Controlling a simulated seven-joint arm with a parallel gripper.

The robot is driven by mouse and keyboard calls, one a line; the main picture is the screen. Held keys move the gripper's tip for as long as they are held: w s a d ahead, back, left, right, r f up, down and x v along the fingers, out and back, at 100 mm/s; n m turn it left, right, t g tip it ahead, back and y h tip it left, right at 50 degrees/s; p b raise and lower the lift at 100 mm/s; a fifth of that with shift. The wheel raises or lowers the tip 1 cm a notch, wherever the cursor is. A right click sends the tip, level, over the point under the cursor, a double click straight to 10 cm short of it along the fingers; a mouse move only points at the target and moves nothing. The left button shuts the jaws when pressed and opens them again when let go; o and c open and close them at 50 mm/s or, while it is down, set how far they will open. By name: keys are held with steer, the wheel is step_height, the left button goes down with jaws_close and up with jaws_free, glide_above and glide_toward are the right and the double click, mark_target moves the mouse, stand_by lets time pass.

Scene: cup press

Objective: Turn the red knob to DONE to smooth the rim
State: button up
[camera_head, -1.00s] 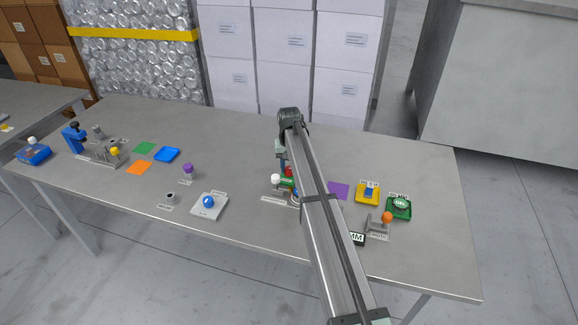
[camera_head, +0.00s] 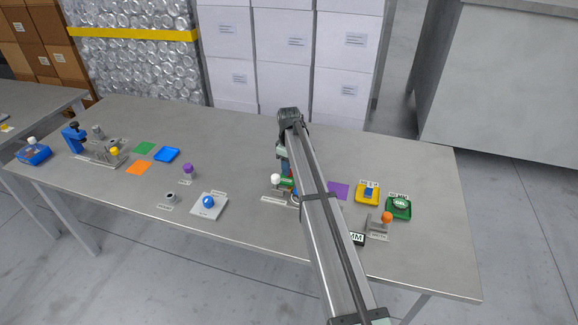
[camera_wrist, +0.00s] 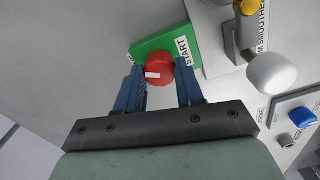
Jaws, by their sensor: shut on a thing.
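The red knob (camera_wrist: 159,69) sits on a green plate (camera_wrist: 150,45) in the wrist view, with a white mark on its top. A START label (camera_wrist: 184,50) shows at the plate's right edge; I cannot read a DONE label. My gripper (camera_wrist: 161,88) is shut on the red knob, with a blue finger on either side of it. The smoother (camera_wrist: 233,38), with a grey lever and a white ball handle (camera_wrist: 272,73), stands right beside the plate. In the head view my arm hides most of the knob; the green plate (camera_head: 287,183) and white ball (camera_head: 275,179) show left of it.
A purple square (camera_head: 339,191), a yellow tray (camera_head: 367,197) and a green dish (camera_head: 398,207) lie right of my arm. The table's back middle is clear.

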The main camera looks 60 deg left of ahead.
steer(key=n, duration=0.5)
steer(key=shift+n, duration=0.3)
stand_by(0.4)
steer(key=o, duration=1)
steer(key=shift+o, duration=0.2)
step_height(320, 180, up, 14)
steer(key=shift+w+f, duration=0.1)
steer(key=shift+f, duration=0.05)
stand_by(0.3)
